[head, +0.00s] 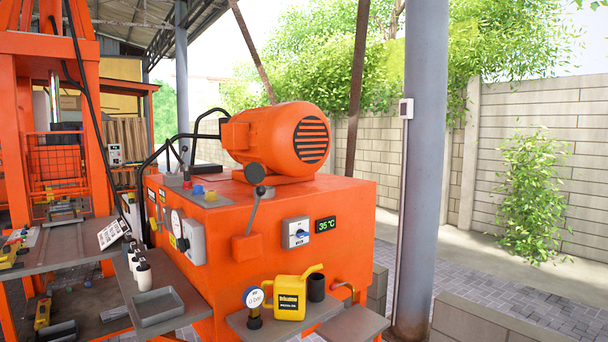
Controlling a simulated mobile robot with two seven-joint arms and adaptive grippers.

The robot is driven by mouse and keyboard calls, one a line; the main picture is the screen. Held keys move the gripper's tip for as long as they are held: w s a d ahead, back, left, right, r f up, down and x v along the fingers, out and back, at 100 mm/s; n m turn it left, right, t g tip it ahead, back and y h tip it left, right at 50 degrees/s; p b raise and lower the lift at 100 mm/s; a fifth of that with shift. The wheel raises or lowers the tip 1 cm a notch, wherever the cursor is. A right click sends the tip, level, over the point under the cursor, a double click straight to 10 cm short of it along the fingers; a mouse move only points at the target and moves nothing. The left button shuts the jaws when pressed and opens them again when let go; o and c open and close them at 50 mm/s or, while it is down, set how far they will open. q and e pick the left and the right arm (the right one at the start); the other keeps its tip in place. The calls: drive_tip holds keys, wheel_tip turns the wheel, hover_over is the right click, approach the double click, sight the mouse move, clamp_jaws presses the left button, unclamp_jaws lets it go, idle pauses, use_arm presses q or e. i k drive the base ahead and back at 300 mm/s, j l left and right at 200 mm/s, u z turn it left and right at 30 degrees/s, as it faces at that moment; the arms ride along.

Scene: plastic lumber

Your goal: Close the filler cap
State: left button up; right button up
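An orange machine cabinet (335,205) stands in the middle of the head view, with a large orange motor (265,138) on top. I cannot clearly tell which part is the filler cap, or whether it is open or shut. A small dark upright fitting (186,178) stands on the cabinet's top left, beside a blue knob (198,190) and a yellow-and-red piece (210,196). A lever with a round black knob (254,172) rises at the front. Neither of my grippers is in view.
A front shelf holds a gauge (253,306), a yellow oil can (289,298) and a black cup (316,287). A left shelf holds a grey tray (158,306) and white bottles (143,274). A grey column (420,170) stands right; paving beyond it is open.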

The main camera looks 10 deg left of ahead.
sight(253, 172)
drive_tip(key=j+z, duration=0.1)
drive_tip(key=z, duration=0.35)
drive_tip(key=j+z, duration=0.1)
drive_tip(key=z, duration=0.3)
drive_tip(key=j+z, duration=0.1)
drive_tip(key=z, duration=0.35)
drive_tip(key=j, duration=1.85)
drive_tip(key=k+j, duration=0.15)
drive_tip(key=j, duration=3.6)
drive_tip(key=k, duration=0.05)
